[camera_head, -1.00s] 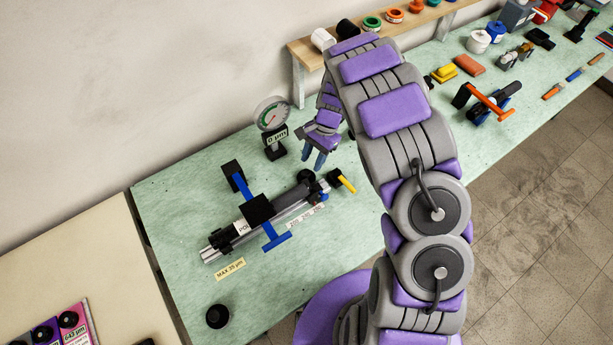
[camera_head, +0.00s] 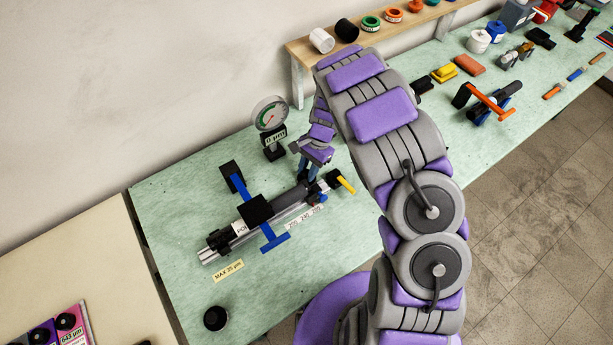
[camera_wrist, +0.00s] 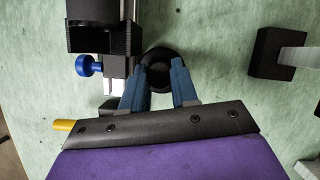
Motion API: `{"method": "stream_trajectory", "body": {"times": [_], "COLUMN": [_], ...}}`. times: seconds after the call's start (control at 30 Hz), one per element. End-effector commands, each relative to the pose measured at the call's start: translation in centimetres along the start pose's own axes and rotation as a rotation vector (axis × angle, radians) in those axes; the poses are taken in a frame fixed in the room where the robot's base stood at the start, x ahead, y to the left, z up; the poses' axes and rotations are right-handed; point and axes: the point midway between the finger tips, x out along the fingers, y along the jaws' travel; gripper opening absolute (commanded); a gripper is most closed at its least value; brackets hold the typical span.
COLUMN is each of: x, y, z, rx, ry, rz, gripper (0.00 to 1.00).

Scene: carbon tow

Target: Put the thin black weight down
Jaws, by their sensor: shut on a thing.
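My gripper (camera_wrist: 162,80) is shut on a round black weight (camera_wrist: 166,58), which shows between and beyond the blue fingertips in the wrist view. The weight sits beside the rail fixture; whether it touches the green bench is not clear. In the head view my gripper (camera_head: 310,176) is at the right end of the rail, behind it, and the held weight cannot be made out there. The rail fixture (camera_head: 208,256) has black blocks and blue clamp bars. Another black round piece (camera_head: 216,318) stands on the bench at the lower left.
A dial gauge (camera_head: 270,113) on a black base stands left of my gripper; its base (camera_wrist: 278,56) is at the right in the wrist view. A blue knob (camera_wrist: 88,65) is close left of the fingers. A wooden shelf (camera_head: 420,22) stands behind. The bench's left front is mostly clear.

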Motion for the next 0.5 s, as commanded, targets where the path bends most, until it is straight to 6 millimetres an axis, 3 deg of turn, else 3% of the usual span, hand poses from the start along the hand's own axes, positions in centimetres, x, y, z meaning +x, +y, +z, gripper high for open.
{"method": "stream_trajectory", "body": {"times": [0.5], "x": [-0.59], "y": [0.07], "z": [-0.30], "rx": [0.000], "ry": [-0.002], "rz": [-0.001], "gripper": [0.00]}}
